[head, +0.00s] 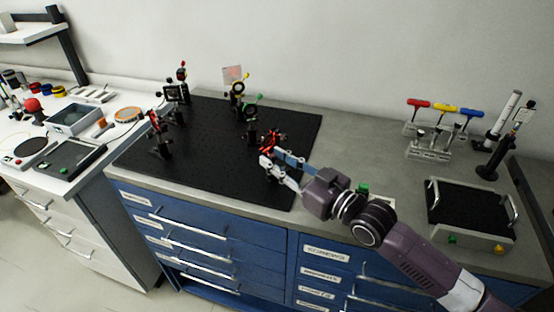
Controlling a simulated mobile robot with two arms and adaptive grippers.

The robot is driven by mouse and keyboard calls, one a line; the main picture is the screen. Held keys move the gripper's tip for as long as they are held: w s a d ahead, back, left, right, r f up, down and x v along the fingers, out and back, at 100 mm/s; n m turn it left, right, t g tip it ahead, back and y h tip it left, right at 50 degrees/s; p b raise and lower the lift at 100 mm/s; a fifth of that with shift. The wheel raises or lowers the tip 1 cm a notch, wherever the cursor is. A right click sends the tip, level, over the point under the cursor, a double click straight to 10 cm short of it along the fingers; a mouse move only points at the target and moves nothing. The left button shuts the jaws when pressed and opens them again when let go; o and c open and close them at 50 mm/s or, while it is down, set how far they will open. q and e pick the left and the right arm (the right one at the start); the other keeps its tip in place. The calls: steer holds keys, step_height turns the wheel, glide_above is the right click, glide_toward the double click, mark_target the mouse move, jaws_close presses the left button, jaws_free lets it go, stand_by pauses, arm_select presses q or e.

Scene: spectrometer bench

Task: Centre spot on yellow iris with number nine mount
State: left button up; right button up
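The black optical breadboard (215,155) carries several small mounts on posts. At its back stands an iris with a yellow-tipped lever (238,89), with a pale pinkish card (233,73) just behind it. A green-levered iris (250,111) stands nearer. A mount with red parts (271,138) is just beyond my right gripper's fingertips. No number nine label is readable, and the light spot cannot be made out clearly. My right gripper (269,154) reaches in from the lower right, with a gap between its fingers. Contact with the red mount cannot be told. My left gripper is out of view.
More mounts stand at the board's left (160,146) and back left (176,92). A rack of colored hex drivers (428,154) and a black-topped tray with handles (466,208) are at right. A white side bench (20,172) holds clutter. The board's front is mostly clear.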

steer(key=c, duration=0.5)
jaws_close()
steer(key=shift+n, duration=1)
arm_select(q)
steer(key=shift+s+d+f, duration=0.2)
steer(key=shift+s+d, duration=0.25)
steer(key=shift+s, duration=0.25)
arm_select(e)
steer(key=o, duration=0.8)
jaws_free()
steer(key=shift+c, duration=0.2)
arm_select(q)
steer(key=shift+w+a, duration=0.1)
arm_select(e)
steer(key=v, duration=1.2)
